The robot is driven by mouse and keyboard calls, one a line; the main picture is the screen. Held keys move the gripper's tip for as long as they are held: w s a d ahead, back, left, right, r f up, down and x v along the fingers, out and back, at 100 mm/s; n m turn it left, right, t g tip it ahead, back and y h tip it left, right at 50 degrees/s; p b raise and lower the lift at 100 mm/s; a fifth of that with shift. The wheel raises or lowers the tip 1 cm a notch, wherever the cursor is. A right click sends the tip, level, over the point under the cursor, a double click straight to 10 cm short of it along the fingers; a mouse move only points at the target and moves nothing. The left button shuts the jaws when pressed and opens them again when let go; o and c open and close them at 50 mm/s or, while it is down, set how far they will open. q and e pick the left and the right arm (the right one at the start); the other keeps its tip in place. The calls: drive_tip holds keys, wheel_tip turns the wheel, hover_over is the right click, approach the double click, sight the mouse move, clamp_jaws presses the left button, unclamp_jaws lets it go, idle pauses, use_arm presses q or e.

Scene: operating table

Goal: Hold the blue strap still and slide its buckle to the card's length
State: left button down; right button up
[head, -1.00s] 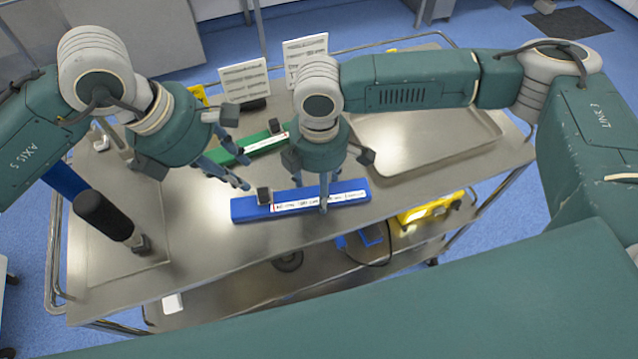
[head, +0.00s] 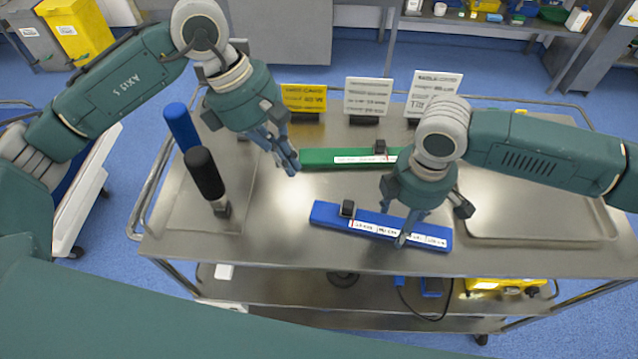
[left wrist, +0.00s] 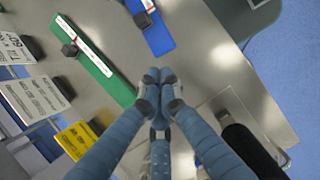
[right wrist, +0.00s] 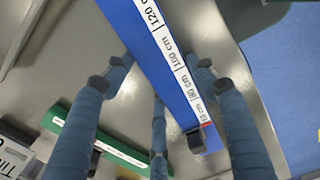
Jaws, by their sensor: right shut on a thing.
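The blue strap (head: 330,216) lies flat on the steel table as a long bar with a white centimetre scale. Its black buckle (head: 347,208) sits near the strap's left end, beside a red mark. In the right wrist view the buckle (right wrist: 196,141) is at the strap's lower end. My right gripper (head: 403,238) is shut across the strap's right part; its fingers flank the strap (right wrist: 160,65) in the right wrist view. My left gripper (head: 291,168) is empty, above the table near the green strap's left end. Its fingertips (left wrist: 158,77) meet in the left wrist view.
A green strap (head: 318,157) with its own black buckle (head: 380,146) lies behind the blue one. A yellow card (head: 304,98) and white cards (head: 368,96) (head: 434,93) stand at the back. A tray (head: 540,233) is at right; black and blue upright cylinders (head: 204,172) (head: 182,127) stand at left.

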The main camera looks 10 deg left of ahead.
sight(348, 208)
use_arm(q)
drive_tip(key=x, duration=0.9)
drive_tip(key=shift+d+f, duration=0.15)
drive_tip(key=shift+f, duration=0.2)
drive_tip(key=d, duration=0.3)
drive_tip(key=shift+s+d, duration=0.1)
drive_tip(key=shift+d, duration=0.4)
